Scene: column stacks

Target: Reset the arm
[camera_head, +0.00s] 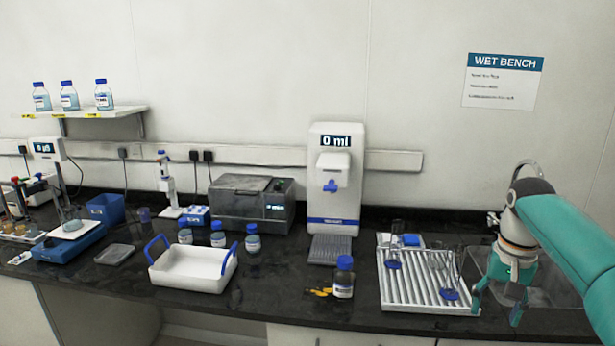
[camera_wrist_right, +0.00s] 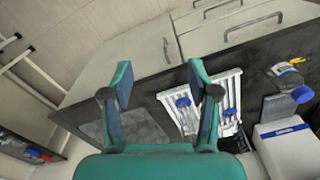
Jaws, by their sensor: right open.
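My right arm comes in from the right in the head view. Its teal right gripper (camera_head: 497,302) hangs fingers-down over the right end of the dark bench, just right of the white ribbed rack (camera_head: 430,288). The gripper is open, with nothing between its fingers. In the right wrist view the two fingers (camera_wrist_right: 160,85) stand well apart, and the bench edge and cabinet fronts show beyond them. The rack with blue-based glassware also shows there (camera_wrist_right: 178,101). My left gripper is in neither view.
A clear glass-like tray or basin (camera_head: 545,290) lies under the gripper. Left of the rack stand a blue-capped bottle (camera_head: 343,280) and a white water dispenser (camera_head: 335,185). A white tray with blue handles (camera_head: 192,270) sits farther left. The wall behind my right arm is bare.

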